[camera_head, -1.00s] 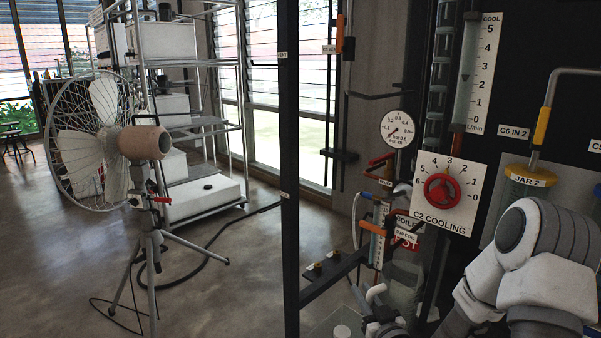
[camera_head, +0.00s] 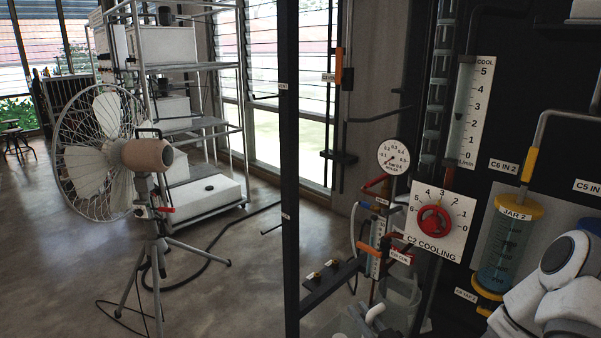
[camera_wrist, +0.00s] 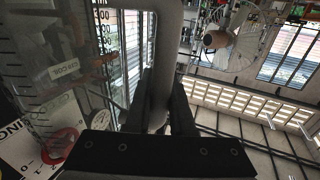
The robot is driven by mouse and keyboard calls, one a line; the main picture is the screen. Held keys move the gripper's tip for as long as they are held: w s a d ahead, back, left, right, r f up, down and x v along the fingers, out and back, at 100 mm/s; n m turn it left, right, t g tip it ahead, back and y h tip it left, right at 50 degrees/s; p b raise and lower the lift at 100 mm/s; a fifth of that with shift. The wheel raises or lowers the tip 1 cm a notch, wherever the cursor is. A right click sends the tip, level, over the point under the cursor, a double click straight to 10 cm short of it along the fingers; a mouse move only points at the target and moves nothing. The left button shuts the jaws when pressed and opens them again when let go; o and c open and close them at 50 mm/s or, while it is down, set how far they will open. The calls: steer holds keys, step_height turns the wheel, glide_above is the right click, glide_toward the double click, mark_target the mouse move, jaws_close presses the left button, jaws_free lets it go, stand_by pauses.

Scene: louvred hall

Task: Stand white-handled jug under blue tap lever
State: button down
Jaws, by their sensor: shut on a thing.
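In the wrist view my gripper (camera_wrist: 161,108) is shut on the pale upright handle (camera_wrist: 166,45) of a clear jug. The jug's see-through body (camera_wrist: 112,55), with dark measuring marks, stands left of the handle. Its base and contents cannot be made out. No blue tap lever shows clearly.
Jar 2 (camera_head: 507,245), with yellow ends, hangs on the dark panel beside the C2 cooling dial (camera_head: 436,220). A gauge (camera_head: 393,157) and orange-handled pipework (camera_head: 384,242) stand left of it. A black post (camera_head: 291,190) and a tripod fan (camera_head: 140,158) are farther left.

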steer(key=m+h, duration=0.1)
steer(key=h, duration=0.1)
steer(key=w+m+h, duration=0.1)
steer(key=h, duration=0.1)
steer(key=w+m+t+h, duration=0.1)
steer(key=m+h, duration=0.1)
steer(key=shift+w+f+h, duration=0.2)
steer(key=shift+w+h, duration=0.05)
steer(key=shift+h, duration=0.15)
steer(key=shift+d, duration=0.1)
stand_by(0.3)
